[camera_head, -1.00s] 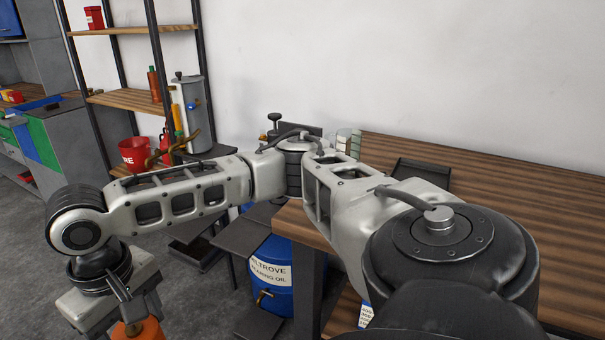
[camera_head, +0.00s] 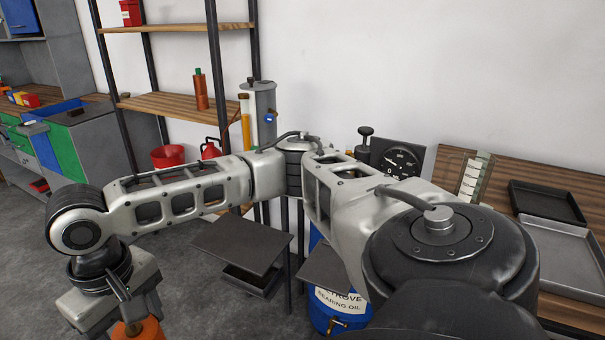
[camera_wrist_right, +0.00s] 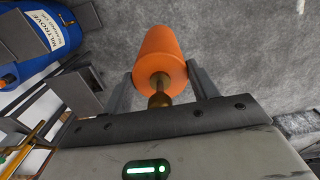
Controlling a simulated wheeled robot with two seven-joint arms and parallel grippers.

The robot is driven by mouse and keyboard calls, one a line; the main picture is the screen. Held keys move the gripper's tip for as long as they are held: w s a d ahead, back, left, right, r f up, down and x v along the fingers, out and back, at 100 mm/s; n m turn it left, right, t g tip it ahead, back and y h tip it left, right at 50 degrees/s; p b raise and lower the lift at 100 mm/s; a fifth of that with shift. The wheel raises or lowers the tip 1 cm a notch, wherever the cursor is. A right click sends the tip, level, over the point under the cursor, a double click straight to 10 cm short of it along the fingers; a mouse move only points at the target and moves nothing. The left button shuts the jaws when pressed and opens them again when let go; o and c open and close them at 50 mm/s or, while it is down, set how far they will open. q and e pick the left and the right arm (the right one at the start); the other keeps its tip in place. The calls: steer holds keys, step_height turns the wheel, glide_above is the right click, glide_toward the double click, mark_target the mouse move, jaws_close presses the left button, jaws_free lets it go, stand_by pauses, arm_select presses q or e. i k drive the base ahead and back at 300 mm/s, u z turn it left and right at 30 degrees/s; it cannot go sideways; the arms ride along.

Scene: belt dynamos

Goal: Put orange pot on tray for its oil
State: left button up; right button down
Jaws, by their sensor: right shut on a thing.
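The orange pot (camera_head: 146,330) is at the bottom left of the head view, partly cut off by the frame. My right gripper (camera_head: 126,312) is shut on it and holds it above the floor. In the right wrist view the orange pot (camera_wrist_right: 160,58) lies between the two fingers, with a brass-coloured neck towards the palm. A blue drum (camera_head: 322,312) labelled bearing oil, with a brass tap, stands low at centre, partly behind my arm. Dark flat plates (camera_head: 238,246) stand near it; I cannot tell which is the tray. My left gripper is not in view.
Grey floor (camera_head: 190,290) is open at lower left.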

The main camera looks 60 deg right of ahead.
mark_target(565, 268)
steer(key=z, duration=2.8)
